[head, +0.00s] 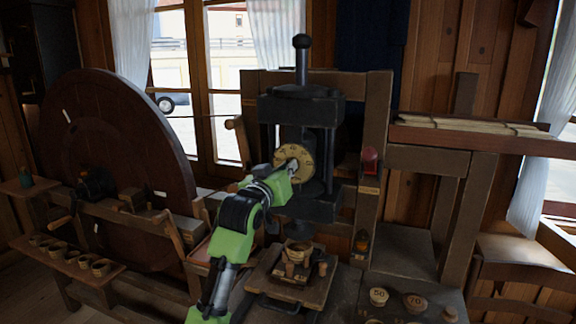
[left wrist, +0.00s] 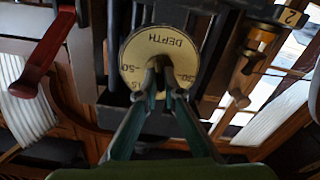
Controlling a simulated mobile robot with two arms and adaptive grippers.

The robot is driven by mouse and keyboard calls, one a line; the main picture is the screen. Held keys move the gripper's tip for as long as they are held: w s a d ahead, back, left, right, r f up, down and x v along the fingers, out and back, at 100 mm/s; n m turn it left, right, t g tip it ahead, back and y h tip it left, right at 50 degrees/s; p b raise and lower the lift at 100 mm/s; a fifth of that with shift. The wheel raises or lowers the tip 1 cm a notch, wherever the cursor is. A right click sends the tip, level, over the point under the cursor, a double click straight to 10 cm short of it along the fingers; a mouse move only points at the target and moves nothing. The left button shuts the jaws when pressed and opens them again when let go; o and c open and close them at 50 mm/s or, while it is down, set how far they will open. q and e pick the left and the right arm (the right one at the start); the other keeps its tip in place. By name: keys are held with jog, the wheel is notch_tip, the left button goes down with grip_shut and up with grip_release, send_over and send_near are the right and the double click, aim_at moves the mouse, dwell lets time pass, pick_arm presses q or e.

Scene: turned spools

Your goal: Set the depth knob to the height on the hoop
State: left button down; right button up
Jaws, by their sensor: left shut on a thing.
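The depth knob (head: 301,150) is a round cream dial on the front of the black press. In the left wrist view the dial (left wrist: 135,52) shows the word DEPTH, tilted, and numbers near its rim, among them 50 and 30. My left gripper (head: 291,168) reaches it from below. In the left wrist view its fingertips (left wrist: 159,76) are shut on the knob's centre grip, hiding part of the dial. I cannot pick out a hoop with a readable height. A small wooden tub (head: 298,249) sits on the stand below the press. My right gripper is not in view.
The dark press (head: 302,108) stands in a wooden frame with a red handle (head: 370,160) at its right. Cups marked 50 (head: 379,296) and 70 (head: 414,302) stand on the bench at right. A large wooden wheel (head: 105,150) fills the left.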

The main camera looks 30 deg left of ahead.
pick_arm(q)
jog(key=shift+a+f+n+p, duration=0.1)
jog(key=shift+n+p, duration=1.6)
jog(key=shift+n, duration=1.45)
jog(key=shift+f+n+p, duration=0.1)
jog(key=shift+n+p, duration=1.55)
jog(key=shift+n, duration=1.5)
jog(key=c, duration=2.2)
grip_release()
jog(key=shift+s, duration=0.1)
jog(key=v, duration=1.1)
jog(key=shift+s+f, duration=0.1)
jog(key=shift+s, duration=0.3)
